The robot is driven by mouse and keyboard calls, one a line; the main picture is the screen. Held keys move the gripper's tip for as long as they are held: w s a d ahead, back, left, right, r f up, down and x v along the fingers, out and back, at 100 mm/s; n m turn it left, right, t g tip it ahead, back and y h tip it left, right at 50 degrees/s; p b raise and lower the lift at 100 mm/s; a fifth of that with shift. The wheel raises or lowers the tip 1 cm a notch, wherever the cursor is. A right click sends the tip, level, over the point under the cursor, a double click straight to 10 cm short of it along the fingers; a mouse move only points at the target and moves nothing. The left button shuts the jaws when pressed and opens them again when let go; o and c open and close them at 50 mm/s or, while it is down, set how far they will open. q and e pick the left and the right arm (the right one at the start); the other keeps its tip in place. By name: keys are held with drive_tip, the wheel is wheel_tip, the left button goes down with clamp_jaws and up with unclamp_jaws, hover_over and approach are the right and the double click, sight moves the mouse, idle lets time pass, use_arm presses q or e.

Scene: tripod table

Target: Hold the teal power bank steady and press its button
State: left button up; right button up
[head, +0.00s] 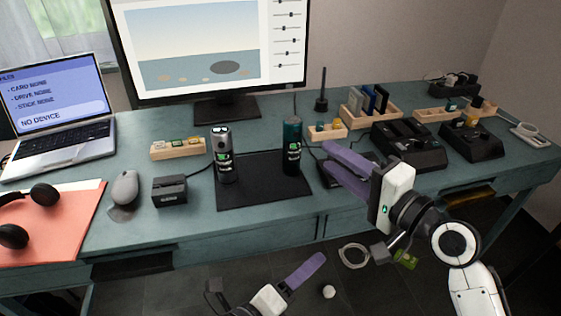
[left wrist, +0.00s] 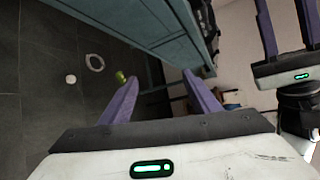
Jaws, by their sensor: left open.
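The teal power bank (head: 291,146) stands upright on the black mat (head: 262,192), toward its right side, with a lit green display on its front. I cannot make out its button. A similar grey power bank (head: 223,154) stands to its left on the mat. My right gripper (head: 325,155) is open and empty, its purple fingers just right of the teal power bank and apart from it. My left gripper (left wrist: 160,77) is open and empty, low in front of the desk; its wrist view shows floor and desk edge, not the power bank.
A black box (head: 170,190) and a mouse (head: 125,187) sit left of the mat. A monitor base (head: 227,111) stands behind it. Wooden trays (head: 370,108) and black docks (head: 409,144) fill the right side. A green object (head: 404,259) lies below the desk.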

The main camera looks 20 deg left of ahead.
use_arm(q)
drive_tip(key=w+d+r+m+t+h, duration=0.1)
drive_tip(key=d+r+m+h, duration=0.15)
drive_tip(key=m, duration=0.45)
drive_tip(key=w+d+r+m+h, duration=0.1)
drive_tip(key=d+r+m, duration=0.1)
drive_tip(key=r+m, duration=0.3)
drive_tip(key=t+y, duration=0.3)
drive_tip(key=y, duration=0.3)
approach(288, 151)
drive_tip(key=w, duration=0.4)
drive_tip(key=w+d, duration=0.1)
drive_tip(key=w, duration=0.1)
drive_tip(key=shift+f, duration=0.15)
drive_tip(key=w, duration=0.3)
drive_tip(key=w+d, duration=0.1)
drive_tip(key=w, duration=0.6)
drive_tip(key=shift+d, duration=0.2)
clamp_jaws()
use_arm(e)
drive_tip(key=shift+c, duration=0.4)
clamp_jaws()
use_arm(q)
drive_tip(key=shift+f, duration=0.1)
